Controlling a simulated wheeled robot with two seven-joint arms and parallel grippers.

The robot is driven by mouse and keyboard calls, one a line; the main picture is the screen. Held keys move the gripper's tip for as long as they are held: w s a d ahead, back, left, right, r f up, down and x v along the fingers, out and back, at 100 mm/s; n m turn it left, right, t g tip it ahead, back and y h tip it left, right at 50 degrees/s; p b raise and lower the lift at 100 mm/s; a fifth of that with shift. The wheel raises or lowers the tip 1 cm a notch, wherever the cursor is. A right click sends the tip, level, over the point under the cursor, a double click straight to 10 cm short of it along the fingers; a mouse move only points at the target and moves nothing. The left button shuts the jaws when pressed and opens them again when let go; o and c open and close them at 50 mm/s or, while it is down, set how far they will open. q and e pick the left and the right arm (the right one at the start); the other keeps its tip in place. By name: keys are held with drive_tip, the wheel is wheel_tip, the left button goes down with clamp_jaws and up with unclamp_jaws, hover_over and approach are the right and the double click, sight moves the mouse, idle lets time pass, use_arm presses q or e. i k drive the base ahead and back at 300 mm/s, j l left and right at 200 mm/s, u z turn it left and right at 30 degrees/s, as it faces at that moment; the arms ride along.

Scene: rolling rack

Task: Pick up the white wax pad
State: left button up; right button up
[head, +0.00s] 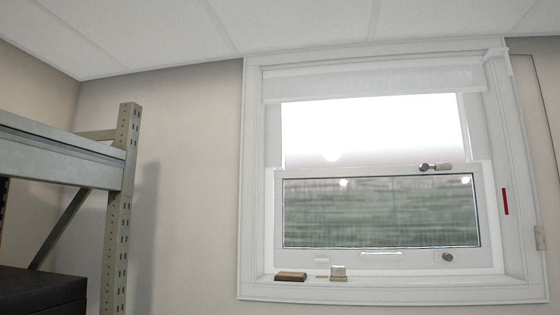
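I cannot pick out the white wax pad with certainty. On the window sill (400,294) lies a flat brown block (291,277). To its right stands a small pale beige and grey item (338,273), too small to identify. A thin tan sliver lies between them. Neither of my grippers is in view.
A grey metal rack (118,215) stands at the left, with a black box (42,292) on its lower level. The white-framed window (380,210) has a rolled blind (375,82) at its top and a latch (434,167). Bare wall separates rack and window.

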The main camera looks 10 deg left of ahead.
sight(338, 273)
drive_tip(key=i+l+u, duration=0.1)
drive_tip(key=i+l, duration=0.15)
drive_tip(key=i+l+u, duration=0.1)
drive_tip(key=l, duration=0.3)
drive_tip(key=i+l+u, duration=0.1)
drive_tip(key=i+l, duration=0.2)
